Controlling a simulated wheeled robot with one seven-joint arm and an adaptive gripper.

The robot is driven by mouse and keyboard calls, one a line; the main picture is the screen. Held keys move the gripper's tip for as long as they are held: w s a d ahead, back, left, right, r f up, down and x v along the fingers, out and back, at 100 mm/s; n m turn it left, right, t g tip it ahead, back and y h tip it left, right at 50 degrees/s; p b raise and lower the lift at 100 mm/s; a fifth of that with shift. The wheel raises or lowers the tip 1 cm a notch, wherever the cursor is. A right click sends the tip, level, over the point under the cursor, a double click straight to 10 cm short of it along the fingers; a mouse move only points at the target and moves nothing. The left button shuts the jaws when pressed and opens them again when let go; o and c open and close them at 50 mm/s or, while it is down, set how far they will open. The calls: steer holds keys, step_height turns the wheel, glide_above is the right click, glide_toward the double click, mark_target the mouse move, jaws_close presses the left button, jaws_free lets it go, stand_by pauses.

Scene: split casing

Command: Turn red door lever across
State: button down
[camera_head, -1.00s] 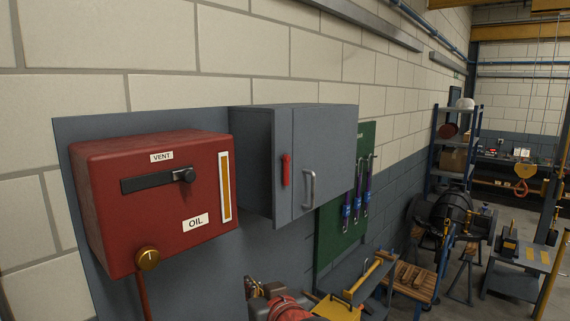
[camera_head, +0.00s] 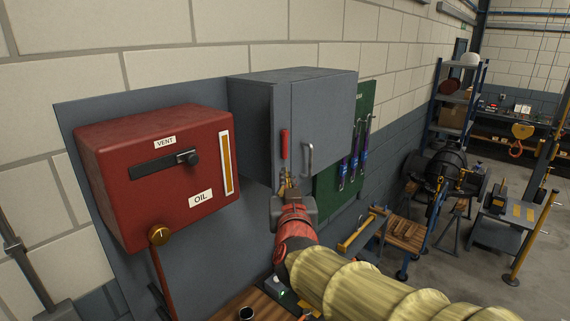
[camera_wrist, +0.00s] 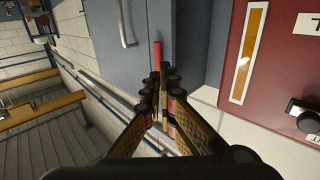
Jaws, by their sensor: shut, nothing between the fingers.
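The red door lever (camera_head: 284,146) stands upright on the front of the grey wall cabinet (camera_head: 325,110), left of the cabinet's pale handle (camera_head: 308,160). The cabinet door looks shut. My gripper (camera_head: 287,182) is just below the lever in the head view, its fingers together and empty. In the wrist view the red lever (camera_wrist: 158,54) shows just beyond the closed fingertips (camera_wrist: 160,82). I cannot tell whether the tips touch it.
A red oil box (camera_head: 160,170) with a black vent lever (camera_head: 165,163) and a brass knob (camera_head: 160,235) hangs to the left. A green tool board (camera_head: 345,150) is to the right. A wooden-topped bench (camera_head: 250,302) lies below.

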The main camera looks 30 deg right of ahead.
mark_target(283, 153)
steer(key=p+x, duration=0.3)
steer(key=x, duration=1)
steer(key=shift+w+d, duration=0.1)
steer(key=shift+w, duration=0.25)
steer(key=shift+f+b, duration=0.25)
steer(key=shift+b, duration=0.2)
